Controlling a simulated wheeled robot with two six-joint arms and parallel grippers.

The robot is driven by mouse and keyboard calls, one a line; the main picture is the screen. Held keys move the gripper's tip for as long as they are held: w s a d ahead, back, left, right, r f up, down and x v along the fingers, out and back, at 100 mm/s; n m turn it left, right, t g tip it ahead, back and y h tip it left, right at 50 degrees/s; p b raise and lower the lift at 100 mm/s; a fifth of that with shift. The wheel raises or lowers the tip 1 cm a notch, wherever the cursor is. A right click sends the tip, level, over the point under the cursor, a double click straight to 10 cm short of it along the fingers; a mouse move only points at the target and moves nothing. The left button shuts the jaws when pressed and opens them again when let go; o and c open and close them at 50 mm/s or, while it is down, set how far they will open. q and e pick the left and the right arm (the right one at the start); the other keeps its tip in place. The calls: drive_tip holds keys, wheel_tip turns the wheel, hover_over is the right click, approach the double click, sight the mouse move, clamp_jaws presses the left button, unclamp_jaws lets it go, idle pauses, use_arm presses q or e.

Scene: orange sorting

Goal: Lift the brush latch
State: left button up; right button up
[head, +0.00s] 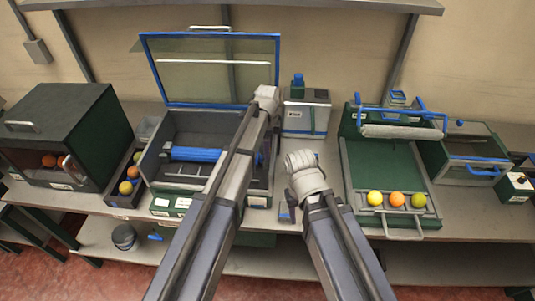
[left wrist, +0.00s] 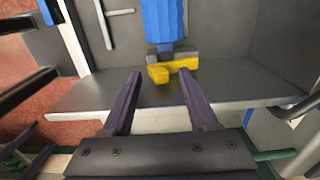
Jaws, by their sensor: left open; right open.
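The yellow brush latch (left wrist: 160,74) sits at the near end of the blue brush roller (left wrist: 163,22) in the left wrist view. In the head view the blue roller (head: 195,154) lies in the open grey box (head: 180,124); the latch is hidden behind my left arm. My left gripper (left wrist: 159,76) is open, its fingertips at either side of the latch. The right fingertip overlaps the latch's right part in the picture; I cannot tell if they touch. My right gripper (head: 305,172) is right of the box, over the bench's front; its fingers are hard to make out.
The box's blue-framed lid (head: 150,70) stands raised behind. A dark green cabinet (head: 70,115) and an orange bin (head: 120,195) stand left. A white container (head: 306,115) stands right of the box, then a green tray (head: 385,165) with three fruits.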

use_arm(q)
drive_tip(key=shift+f, duration=0.1)
drive_tip(key=shift+c, duration=0.4)
clamp_jaws()
idle(1.0)
